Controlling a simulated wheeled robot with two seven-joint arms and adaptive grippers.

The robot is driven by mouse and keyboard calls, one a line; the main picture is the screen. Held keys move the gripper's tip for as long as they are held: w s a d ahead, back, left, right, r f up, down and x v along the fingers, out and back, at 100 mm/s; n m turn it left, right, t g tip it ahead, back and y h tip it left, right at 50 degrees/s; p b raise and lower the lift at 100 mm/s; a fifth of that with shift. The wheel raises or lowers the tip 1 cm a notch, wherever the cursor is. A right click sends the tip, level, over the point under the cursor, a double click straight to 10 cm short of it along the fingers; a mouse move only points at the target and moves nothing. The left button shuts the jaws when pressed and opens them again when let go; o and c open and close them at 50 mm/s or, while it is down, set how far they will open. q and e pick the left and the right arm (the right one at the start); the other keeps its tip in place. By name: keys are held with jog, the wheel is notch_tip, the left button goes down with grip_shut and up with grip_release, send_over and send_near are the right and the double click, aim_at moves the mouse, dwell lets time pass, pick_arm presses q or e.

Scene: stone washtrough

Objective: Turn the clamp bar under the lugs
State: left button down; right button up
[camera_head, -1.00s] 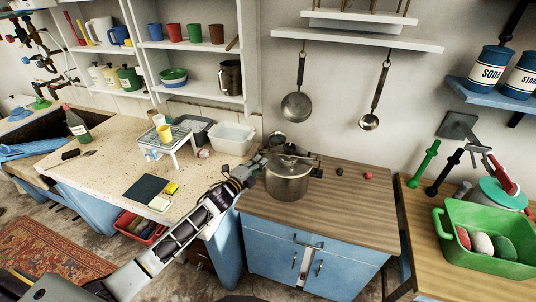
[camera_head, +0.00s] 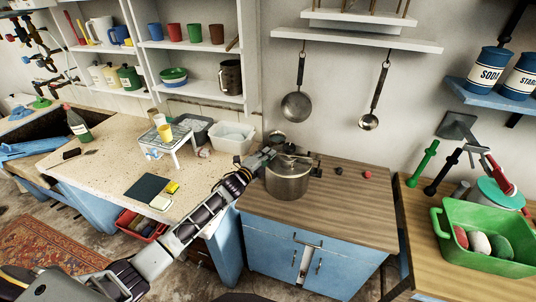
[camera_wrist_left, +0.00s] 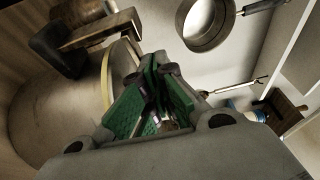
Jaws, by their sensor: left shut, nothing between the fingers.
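A steel pot (camera_head: 287,184) with a lid stands on the wooden-topped cabinet. The clamp bar (camera_head: 297,158) lies across its lid; the lugs are too small to make out. A dark handle (camera_head: 316,172) sticks out at the pot's right side. My left gripper (camera_head: 270,152) is at the upper left of the pot, close to the rim. In the left wrist view its green-padded fingers (camera_wrist_left: 154,95) are shut and empty, beside the pot (camera_wrist_left: 62,108) with its yellowish rim. I cannot tell whether they touch it. My right gripper is not in view.
A ladle (camera_head: 369,121) and a pan (camera_head: 296,106) hang on the wall behind. A small red object (camera_head: 367,175) lies right of the pot; the wooden top (camera_head: 340,215) is clear in front. A green basin (camera_head: 487,238) stands further right, a white tub (camera_head: 232,138) to the left.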

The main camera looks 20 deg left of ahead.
pick_arm(q)
jog(key=shift+w, duration=0.1)
jog(key=shift+w, duration=0.15)
jog(key=shift+w+a+b, duration=0.1)
jog(key=shift+w+b, duration=0.3)
jog(key=shift+w, duration=0.15)
jog(key=shift+f, duration=0.1)
dwell(0.4)
